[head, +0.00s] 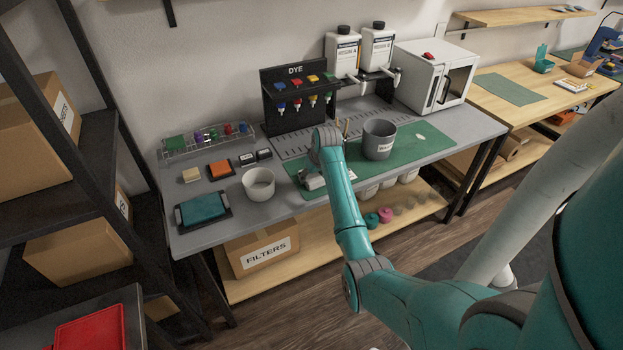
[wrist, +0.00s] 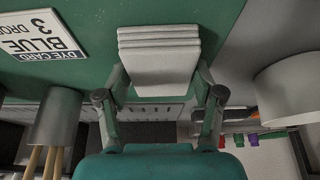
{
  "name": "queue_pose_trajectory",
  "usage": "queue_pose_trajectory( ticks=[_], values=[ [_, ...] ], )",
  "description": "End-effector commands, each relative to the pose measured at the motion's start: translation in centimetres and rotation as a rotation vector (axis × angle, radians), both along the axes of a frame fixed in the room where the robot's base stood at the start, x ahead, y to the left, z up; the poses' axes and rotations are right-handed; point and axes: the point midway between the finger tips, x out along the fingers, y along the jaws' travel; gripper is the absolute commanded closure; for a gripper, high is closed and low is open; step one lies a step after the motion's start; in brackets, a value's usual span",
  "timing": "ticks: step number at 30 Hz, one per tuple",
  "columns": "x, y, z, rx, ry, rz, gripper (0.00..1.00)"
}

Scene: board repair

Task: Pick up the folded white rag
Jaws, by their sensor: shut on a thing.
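The folded white rag (wrist: 158,62) shows in the wrist view as a neat stack of layers over the green mat (wrist: 85,72). My gripper (wrist: 160,78) has a finger on each side of it and is shut on it. I cannot tell whether the rag touches the mat or hangs just above it. In the head view my forearm reaches over the bench and hides most of the gripper area. A small pale shape beside the forearm there is too unclear to name.
In the wrist view a blue dye card (wrist: 45,35) lies left, a grey cup with wooden sticks (wrist: 57,118) below it, and a white bowl (wrist: 295,88) right. In the head view a grey bucket (head: 379,140) stands right of my arm, with the dye rack (head: 292,72) behind.

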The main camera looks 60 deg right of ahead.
Motion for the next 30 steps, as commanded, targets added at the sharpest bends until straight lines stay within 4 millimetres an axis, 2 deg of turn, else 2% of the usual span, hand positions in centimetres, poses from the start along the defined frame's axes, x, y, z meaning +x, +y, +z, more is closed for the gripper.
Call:
queue_pose_trajectory(
  ticks=[7, 10, 22, 30],
  values=[
    [0.0, 0.0, 0.0, 0.001, 0.000, 0.000, 0.57],
    [0.0, 0.0, 0.6, 0.000, 0.000, 0.000, 0.57],
    [0.0, 0.0, 7.6, -0.001, -0.002, 0.000, 0.57],
    [0.0, 0.0, 9.9, 0.000, 0.000, 0.000, 0.57]
  ],
)
